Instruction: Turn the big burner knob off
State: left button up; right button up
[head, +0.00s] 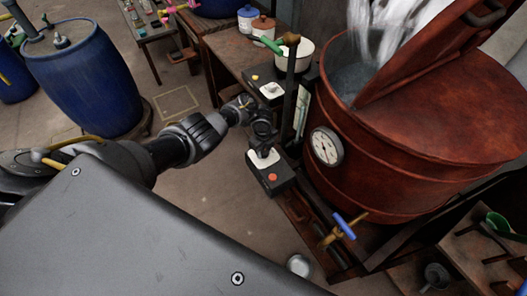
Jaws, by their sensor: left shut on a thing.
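My left arm reaches in from the left, and its dark gripper (262,146) points down at the control box (277,187) beside the big red-brown vat (390,140). The box has a white plate (258,165) and a red-orange button. The gripper is shut over the white plate, on what appears to be the big burner knob; the fingers hide the knob, so I cannot tell which way it points. My right gripper is not in view.
A second box with a white plate (270,91) and a yellow button stands behind the gripper. A blue-handled valve (344,226) sits low in front of the vat. A round dial (326,146) is on the vat's side. Blue barrels (85,85) stand at left.

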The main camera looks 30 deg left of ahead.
aim_at(263, 151)
pick_arm(q)
jog(key=m+b, duration=0.1)
jog(key=m, duration=0.2)
jog(key=shift+w+a+b, duration=0.15)
jog(key=shift+a+b, duration=0.05)
jog(key=shift+b, duration=0.15)
jog(key=shift+r+m, duration=0.1)
jog(key=shift+m, duration=0.5)
jog(key=shift+r+b, duration=0.1)
jog(key=shift+b, duration=0.2)
jog(key=o, duration=0.6)
jog(key=shift+w, duration=0.1)
jog(key=o, duration=0.4)
jog(key=shift+d, duration=0.1)
jog(key=shift+c, duration=0.2)
notch_tip(263, 151, up, 11)
jog(key=p, duration=0.4)
jog(key=shift+s+f, duration=0.2)
jog(key=shift+s, duration=0.05)
